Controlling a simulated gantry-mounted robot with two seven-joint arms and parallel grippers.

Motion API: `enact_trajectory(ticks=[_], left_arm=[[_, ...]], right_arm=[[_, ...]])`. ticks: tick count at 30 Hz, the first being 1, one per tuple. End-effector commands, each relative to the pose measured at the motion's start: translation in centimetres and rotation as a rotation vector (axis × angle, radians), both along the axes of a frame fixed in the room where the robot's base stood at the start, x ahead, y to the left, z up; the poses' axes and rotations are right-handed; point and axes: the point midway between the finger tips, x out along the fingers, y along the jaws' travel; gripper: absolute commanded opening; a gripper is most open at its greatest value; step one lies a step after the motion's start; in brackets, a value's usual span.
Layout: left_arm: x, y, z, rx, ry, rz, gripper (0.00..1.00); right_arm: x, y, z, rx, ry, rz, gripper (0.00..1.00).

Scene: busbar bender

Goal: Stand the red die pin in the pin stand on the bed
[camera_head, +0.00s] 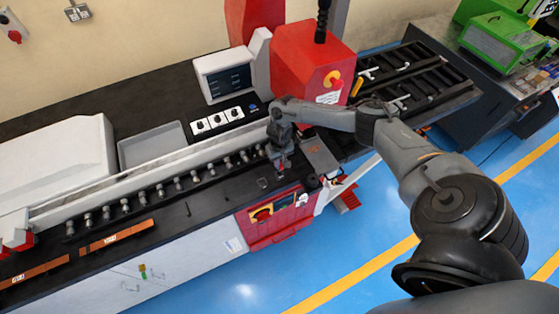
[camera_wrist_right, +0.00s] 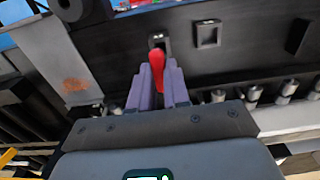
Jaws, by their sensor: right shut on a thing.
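The red die pin (camera_wrist_right: 157,72) is between the purple-grey fingers of my right gripper (camera_wrist_right: 160,88), which is shut on it. In the head view my right gripper (camera_head: 282,165) points down over the right part of the black bed. In the right wrist view the pin's far end overlaps a small square holder (camera_wrist_right: 159,40), apparently the pin stand, on the bed. I cannot tell whether the pin is in its opening or above it. A similar square holder (camera_wrist_right: 207,34) is beside it, empty-looking. My left gripper is not in view.
A row of grey rollers (camera_head: 160,190) runs along the bed behind the gripper. A grey plate with an orange mark (camera_wrist_right: 66,70) lies close beside the gripper. The red machine head (camera_head: 310,65) rises behind. Copper bars (camera_head: 117,235) lie at the left.

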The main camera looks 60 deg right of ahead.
Motion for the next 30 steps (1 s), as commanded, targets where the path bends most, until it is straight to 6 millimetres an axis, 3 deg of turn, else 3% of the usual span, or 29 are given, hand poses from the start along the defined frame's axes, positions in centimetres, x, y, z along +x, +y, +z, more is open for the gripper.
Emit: enact_trajectory(ticks=[30], left_arm=[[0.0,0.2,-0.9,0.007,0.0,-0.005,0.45]], right_arm=[[0.0,0.0,-1.6,-0.001,-0.001,-0.001,0.0]])
